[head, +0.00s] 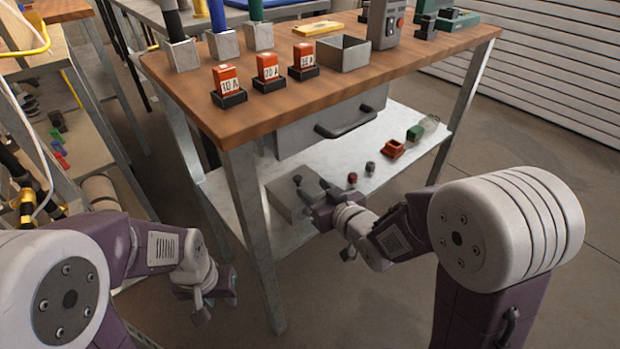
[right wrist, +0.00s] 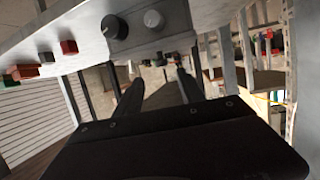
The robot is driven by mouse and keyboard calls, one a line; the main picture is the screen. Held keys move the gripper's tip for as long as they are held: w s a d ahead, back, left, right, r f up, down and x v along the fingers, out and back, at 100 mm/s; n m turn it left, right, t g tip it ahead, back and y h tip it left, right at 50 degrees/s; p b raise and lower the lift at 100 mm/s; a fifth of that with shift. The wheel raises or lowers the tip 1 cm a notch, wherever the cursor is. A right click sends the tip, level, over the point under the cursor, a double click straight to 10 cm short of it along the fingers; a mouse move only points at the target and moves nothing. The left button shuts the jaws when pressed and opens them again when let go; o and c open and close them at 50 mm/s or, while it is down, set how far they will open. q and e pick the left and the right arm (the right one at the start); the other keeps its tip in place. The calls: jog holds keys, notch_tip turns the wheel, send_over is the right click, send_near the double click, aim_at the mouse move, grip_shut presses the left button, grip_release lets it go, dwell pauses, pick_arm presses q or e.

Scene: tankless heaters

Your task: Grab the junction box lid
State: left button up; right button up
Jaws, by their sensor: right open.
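No part is clearly recognisable as the junction box lid.
On the wooden bench top (head: 190,100) stand an open grey box (head: 343,53) and orange breakers (head: 267,70).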

aim_at(299, 179)
jog(key=b+x, duration=0.1)
jog(key=x, duration=0.3)
jog(key=shift+w, duration=0.1)
jog(key=shift+w+a, duration=0.1)
jog(key=b+x, duration=0.3)
jog(key=x, duration=0.1)
jog(key=shift+a+f, duration=0.2)
jog(key=shift+f, duration=0.05)
jog(key=shift+w+a, duration=0.1)
jog(key=shift+w, duration=0.15)
jog(key=shift+r, duration=0.1)
grip_shut()
